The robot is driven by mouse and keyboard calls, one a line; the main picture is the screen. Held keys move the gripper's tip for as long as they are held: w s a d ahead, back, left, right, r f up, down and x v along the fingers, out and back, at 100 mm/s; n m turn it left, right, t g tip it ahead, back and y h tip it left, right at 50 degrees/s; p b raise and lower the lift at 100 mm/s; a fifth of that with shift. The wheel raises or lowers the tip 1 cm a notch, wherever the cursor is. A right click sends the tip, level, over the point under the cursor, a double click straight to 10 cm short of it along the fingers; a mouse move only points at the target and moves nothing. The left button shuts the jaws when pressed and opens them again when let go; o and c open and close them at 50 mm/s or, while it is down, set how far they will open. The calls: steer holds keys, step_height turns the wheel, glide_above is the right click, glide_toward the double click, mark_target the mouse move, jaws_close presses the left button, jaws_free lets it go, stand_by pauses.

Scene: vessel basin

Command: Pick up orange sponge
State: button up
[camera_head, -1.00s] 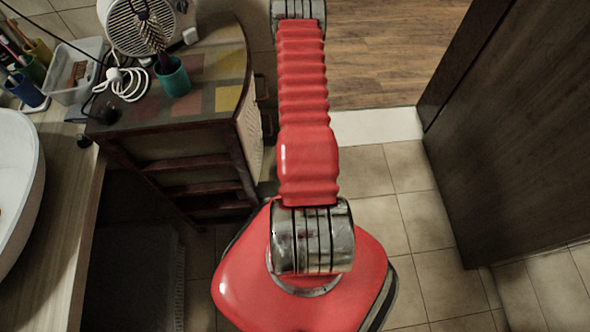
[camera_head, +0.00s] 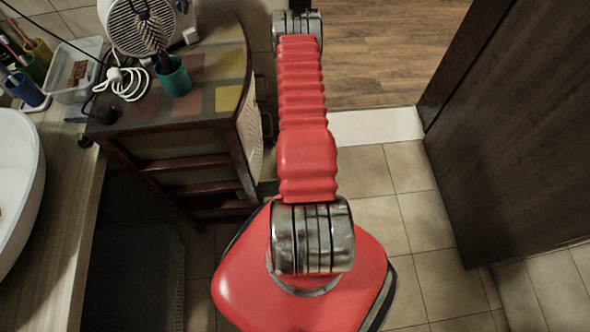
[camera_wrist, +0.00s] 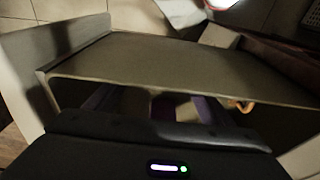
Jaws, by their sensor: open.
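I cannot make out the orange sponge for certain. A tiny orange patch (camera_head: 1,211) shows at the left picture edge, inside the white basin (camera_head: 18,180) in the head view; most of it is cut off. In the wrist view a small curved orange thing (camera_wrist: 243,106) shows at the right, under the edge of a grey panel; I cannot tell what it is. The dark body of my gripper (camera_wrist: 160,138) fills the bottom of the wrist view, with a lit lamp on it. It is open, and I see nothing held. The gripper is out of the head view.
A wooden cabinet (camera_head: 195,140) bears a fan (camera_head: 140,30), a teal cup (camera_head: 174,78) and a coiled white cable (camera_head: 127,84). A clear box (camera_head: 75,75) stands on the counter (camera_head: 62,200). A dark door (camera_head: 510,130) is at right. Tiled floor (camera_head: 420,215) is free between.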

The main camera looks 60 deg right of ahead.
steer(key=shift+w+d+f, duration=0.1)
steer(key=shift+w+f, duration=0.05)
steer(key=shift+f, duration=0.8)
steer(key=shift+w+d+f, duration=0.1)
steer(key=shift+f, duration=0.85)
steer(key=shift+c, duration=0.4)
steer(key=c, duration=0.7)
